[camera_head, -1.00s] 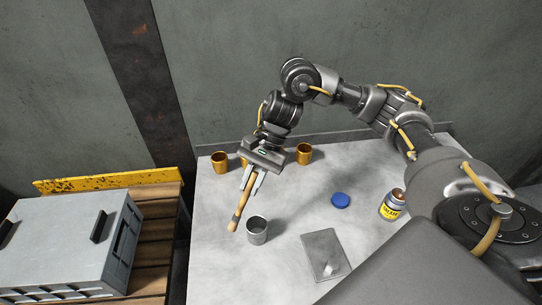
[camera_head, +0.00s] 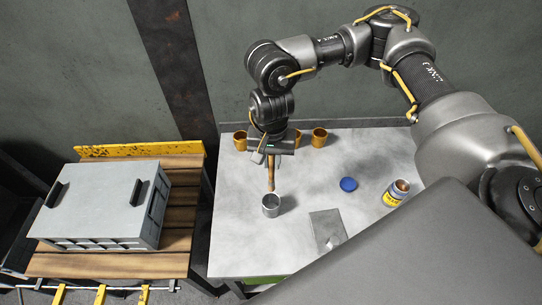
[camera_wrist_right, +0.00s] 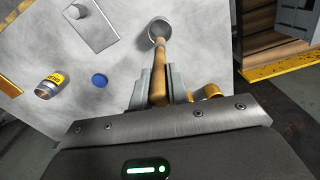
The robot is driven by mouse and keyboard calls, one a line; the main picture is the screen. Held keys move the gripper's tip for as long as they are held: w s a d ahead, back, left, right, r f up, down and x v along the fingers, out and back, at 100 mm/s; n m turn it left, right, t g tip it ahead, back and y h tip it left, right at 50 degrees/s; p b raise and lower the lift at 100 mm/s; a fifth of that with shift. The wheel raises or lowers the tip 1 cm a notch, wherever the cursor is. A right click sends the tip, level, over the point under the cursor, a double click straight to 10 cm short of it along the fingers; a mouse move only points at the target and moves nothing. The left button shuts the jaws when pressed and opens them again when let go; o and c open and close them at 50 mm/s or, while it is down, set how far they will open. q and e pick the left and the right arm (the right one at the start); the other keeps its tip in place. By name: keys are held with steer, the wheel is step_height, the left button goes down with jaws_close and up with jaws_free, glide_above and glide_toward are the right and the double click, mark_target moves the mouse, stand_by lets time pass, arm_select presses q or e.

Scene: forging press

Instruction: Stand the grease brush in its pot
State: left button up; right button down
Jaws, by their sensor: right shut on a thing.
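My right gripper (camera_head: 271,160) is shut on the wooden handle of the grease brush (camera_head: 271,178), which hangs nearly upright over the table. The gripper's fingers (camera_wrist_right: 160,85) clasp the brush (camera_wrist_right: 159,62) from both sides in the right wrist view. The grey metal pot (camera_head: 271,207) stands upright on the table right below the brush. In the wrist view the brush's far end overlaps the mouth of the pot (camera_wrist_right: 152,31). I cannot tell whether the tip is inside the pot or just above its rim. My left gripper is not in view.
Several brass-coloured cups, one of them at the right (camera_head: 319,138), stand at the table's back. A blue lid (camera_head: 348,184), a yellow-labelled jar (camera_head: 393,196) and a grey plate (camera_head: 324,224) lie right of the pot. A grey case (camera_head: 105,205) sits on the wooden bench at left.

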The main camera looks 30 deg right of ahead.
mark_target(271, 184)
steer(key=shift+f, duration=0.15)
steer(key=shift+a+f+b, duration=0.1)
steer(key=shift+f+b, duration=0.25)
steer(key=shift+f, duration=0.05)
steer(key=shift+f+b, duration=1.75)
steer(key=shift+f, duration=1.05)
step_height(271, 184, down, 5)
steer(key=b, duration=0.5)
steer(key=shift+f+b, duration=0.2)
steer(key=shift+b, duration=0.15)
steer(key=c, duration=1.3)
jaws_free()
steer(key=shift+r, duration=0.1)
step_height(271, 184, up, 11)
steer(key=shift+f+b, duration=0.15)
steer(key=shift+b, duration=0.85)
